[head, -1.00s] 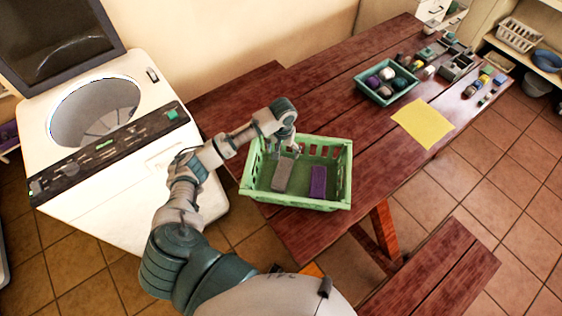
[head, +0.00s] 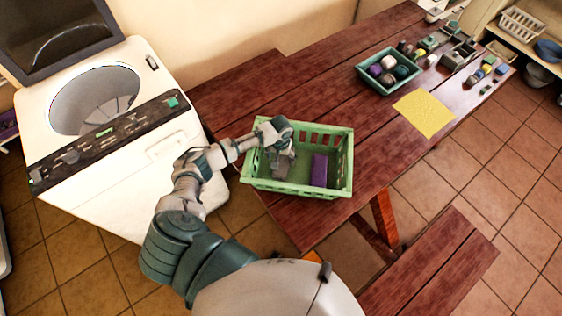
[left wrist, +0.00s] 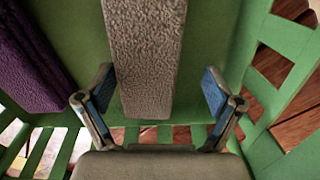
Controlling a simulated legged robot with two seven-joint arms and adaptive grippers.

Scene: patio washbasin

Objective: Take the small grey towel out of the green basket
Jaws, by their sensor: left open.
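The green basket (head: 345,165) stands on the near end of the wooden table; its floor and slotted wall show in the left wrist view (left wrist: 215,25). The small grey towel (left wrist: 146,50) lies in it, and in the head view my arm hides most of it. A purple towel (head: 319,170) lies to its right in the basket; it shows at the left of the wrist view (left wrist: 30,60). My left gripper (left wrist: 158,90) is open over the near end of the grey towel, one finger on each side, not visibly closed on it. My right gripper is not in view.
A teal tray (head: 367,79) with several balls and a yellow cloth (head: 425,113) lie farther along the table (head: 300,110). A white washing machine (head: 120,165) stands at the left. A bench (head: 440,265) is at the lower right.

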